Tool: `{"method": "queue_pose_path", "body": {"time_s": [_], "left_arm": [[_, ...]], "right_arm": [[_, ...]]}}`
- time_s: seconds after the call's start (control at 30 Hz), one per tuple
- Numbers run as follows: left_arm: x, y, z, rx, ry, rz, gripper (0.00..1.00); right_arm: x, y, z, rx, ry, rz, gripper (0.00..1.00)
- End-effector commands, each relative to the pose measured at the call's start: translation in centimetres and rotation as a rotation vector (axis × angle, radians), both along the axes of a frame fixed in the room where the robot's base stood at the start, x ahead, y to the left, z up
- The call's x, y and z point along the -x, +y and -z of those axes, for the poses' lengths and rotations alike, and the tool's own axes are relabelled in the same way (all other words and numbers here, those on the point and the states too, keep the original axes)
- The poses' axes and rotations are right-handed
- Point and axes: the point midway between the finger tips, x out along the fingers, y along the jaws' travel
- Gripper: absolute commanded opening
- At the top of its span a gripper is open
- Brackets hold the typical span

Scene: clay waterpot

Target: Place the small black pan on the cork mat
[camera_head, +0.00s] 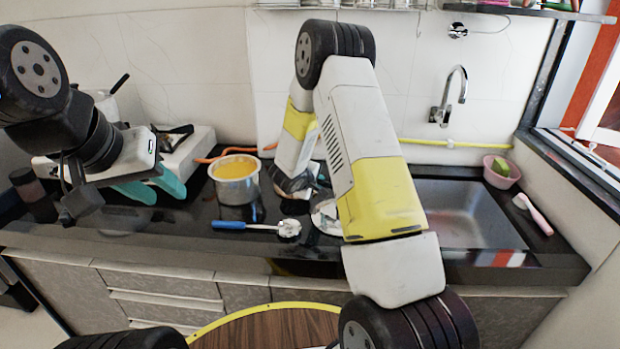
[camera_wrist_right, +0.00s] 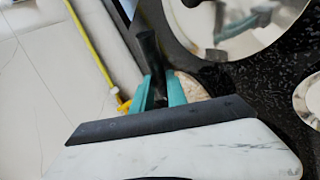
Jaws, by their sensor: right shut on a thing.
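My right gripper (camera_wrist_right: 159,92) shows its teal fingers in the right wrist view, shut on a black handle (camera_wrist_right: 148,48) that looks like the small black pan's. The pan's body cannot be made out. A tan, speckled patch beside the fingers, probably the cork mat (camera_wrist_right: 190,86), is mostly hidden by my gripper. In the head view my right arm reaches over the counter, and its links hide the fingers, pan and mat. My left gripper (camera_head: 150,188) is open and empty above the left part of the counter, with its teal fingers apart.
A steel pot (camera_head: 237,186) with orange contents stands left of my right arm. A blue-handled tool (camera_head: 235,225) lies in front of it. A shiny round metal piece (camera_wrist_right: 235,45) lies near my right gripper. The white stove (camera_head: 196,146) is left, the sink (camera_head: 465,215) right.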

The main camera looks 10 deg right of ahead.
Motion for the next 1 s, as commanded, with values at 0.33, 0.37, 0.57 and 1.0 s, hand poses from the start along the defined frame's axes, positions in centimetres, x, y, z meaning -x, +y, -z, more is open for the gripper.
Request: {"method": "queue_pose_path", "body": {"time_s": [0.33,0.37,0.57,1.0], "left_arm": [[0.0,0.0,0.0,0.0,0.0,0.0,0.36],[0.0,0.0,0.0,0.0,0.0,0.0,0.36],[0.0,0.0,0.0,0.0,0.0,0.0,0.36],[0.0,0.0,0.0,0.0,0.0,0.0,0.36]], "right_arm": [[-1.8,-1.3,1.2,0.0,0.003,0.0,0.0],[-1.8,-1.3,1.7,0.002,0.003,-0.001,0.0],[-1.9,-1.3,3.6,0.001,-0.002,-0.001,0.0],[-1.8,-1.3,4.1,0.0,0.0,0.0,0.3]]}}
